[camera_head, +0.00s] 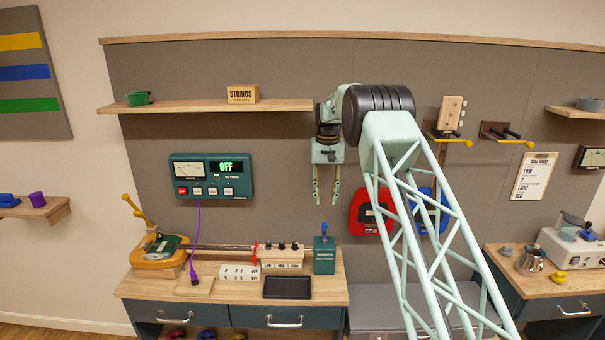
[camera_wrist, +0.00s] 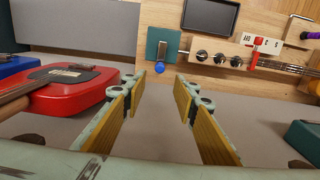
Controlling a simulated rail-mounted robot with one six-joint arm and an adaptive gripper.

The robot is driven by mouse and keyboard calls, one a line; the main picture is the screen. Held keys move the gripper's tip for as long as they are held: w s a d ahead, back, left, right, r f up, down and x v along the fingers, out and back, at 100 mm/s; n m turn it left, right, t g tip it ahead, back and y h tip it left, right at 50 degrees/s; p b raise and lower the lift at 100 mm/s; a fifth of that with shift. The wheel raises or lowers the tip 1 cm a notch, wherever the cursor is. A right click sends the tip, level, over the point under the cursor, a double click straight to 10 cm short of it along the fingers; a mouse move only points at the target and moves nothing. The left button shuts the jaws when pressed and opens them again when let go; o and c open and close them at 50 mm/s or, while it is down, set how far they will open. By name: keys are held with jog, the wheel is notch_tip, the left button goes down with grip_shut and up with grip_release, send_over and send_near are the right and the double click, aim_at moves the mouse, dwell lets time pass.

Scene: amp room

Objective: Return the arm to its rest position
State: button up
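My gripper (camera_head: 326,191) hangs pointing down in the head view, in front of the grey back panel and above the right end of the workbench. In the wrist view my gripper (camera_wrist: 162,105) shows two fingers with yellow inner pads, set wide apart with nothing between them. It is open and empty. Below it in the head view stands a dark green block with a blue knob (camera_head: 324,254); it also shows beyond the fingertips in the wrist view (camera_wrist: 162,47), apart from them.
The workbench (camera_head: 135,287) holds a black tray (camera_head: 287,288) and a row of tuners. A shelf (camera_head: 200,107) with a STRINGS box (camera_head: 242,95) is at upper left. A red guitar body (camera_head: 367,212) hangs right of my gripper. A side bench (camera_head: 530,285) stands at far right.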

jog(key=s+d+r+t+b, duration=0.1)
jog(key=s+r+b, duration=0.2)
jog(key=s+r, duration=1.35)
jog(key=s+r+b, duration=0.1)
jog(key=s+r, duration=0.2)
jog(key=s, duration=0.3)
jog(key=s+d+r+t+b, duration=0.1)
jog(key=s+r, duration=0.3)
jog(key=s, duration=0.3)
jog(key=s+r+b, duration=0.2)
jog(key=s+r, duration=0.1)
jog(key=s, duration=0.3)
jog(key=s+d+f+t+b, duration=0.1)
jog(key=s+b, duration=0.2)
jog(key=s, duration=2)
jog(key=s+f, duration=0.3)
jog(key=s, duration=0.4)
jog(key=s+f+b, duration=0.1)
jog(key=s+f, duration=0.3)
jog(key=s, duration=0.3)
jog(key=s+f+n+t+b, duration=0.1)
jog(key=s+f, duration=0.3)
jog(key=s, duration=0.3)
jog(key=shift+d, duration=0.2)
jog(key=shift+r, duration=0.1)
